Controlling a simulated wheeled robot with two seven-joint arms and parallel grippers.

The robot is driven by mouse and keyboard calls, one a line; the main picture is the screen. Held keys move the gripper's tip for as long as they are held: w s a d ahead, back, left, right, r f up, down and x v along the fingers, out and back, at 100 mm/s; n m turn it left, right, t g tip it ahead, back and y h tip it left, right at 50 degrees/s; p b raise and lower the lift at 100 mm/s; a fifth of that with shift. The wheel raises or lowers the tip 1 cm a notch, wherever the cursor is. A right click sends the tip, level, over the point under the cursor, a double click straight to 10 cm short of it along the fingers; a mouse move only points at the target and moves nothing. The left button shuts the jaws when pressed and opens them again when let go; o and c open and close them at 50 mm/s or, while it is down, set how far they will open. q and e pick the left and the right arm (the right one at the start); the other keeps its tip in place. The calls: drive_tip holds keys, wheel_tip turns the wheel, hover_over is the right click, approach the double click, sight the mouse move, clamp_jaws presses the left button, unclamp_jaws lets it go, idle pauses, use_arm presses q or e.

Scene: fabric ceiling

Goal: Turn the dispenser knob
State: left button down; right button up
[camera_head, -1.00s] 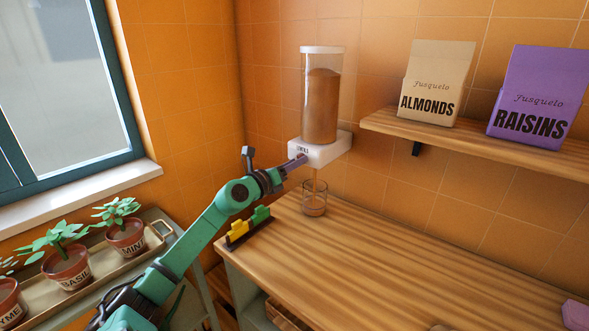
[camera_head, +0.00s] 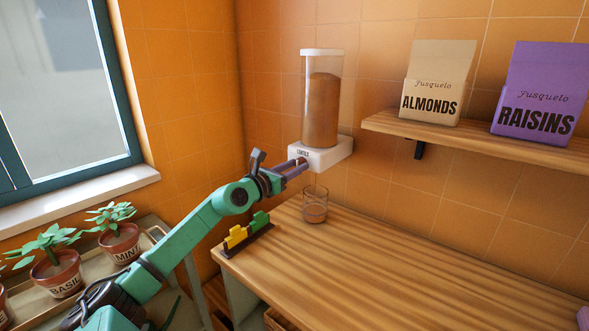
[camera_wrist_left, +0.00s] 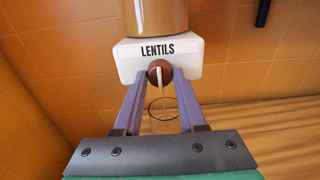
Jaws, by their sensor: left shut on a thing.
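The dispenser (camera_head: 321,110) is a clear cylinder of brown lentils on a white base fixed to the wall; the base, labelled LENTILS, also shows in the left wrist view (camera_wrist_left: 187,50). Its round red-brown knob (camera_wrist_left: 154,74), with a pale bar across it, is on the base's front. My left gripper (camera_head: 301,165) is shut on the knob, its purple fingers on either side in the left wrist view (camera_wrist_left: 160,78). The bar stands close to upright there. A glass (camera_head: 316,207) with some brown lentils stands below the spout. My right gripper is not in view.
A wooden counter (camera_head: 390,265) runs below, mostly clear. A dark holder with yellow and green clips (camera_head: 247,235) stands near its left edge. A wall shelf (camera_head: 470,142) at right holds almonds (camera_head: 432,82) and raisins (camera_head: 540,93) packs. Potted herbs (camera_head: 118,243) stand at left.

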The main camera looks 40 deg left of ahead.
use_arm(q)
drive_tip(key=shift+c, duration=2.4)
unclamp_jaws()
drive_tip(key=s+b, duration=0.2)
drive_tip(key=s, duration=1.2)
drive_tip(key=shift+s+d, duration=0.15)
drive_tip(key=shift+s, duration=0.15)
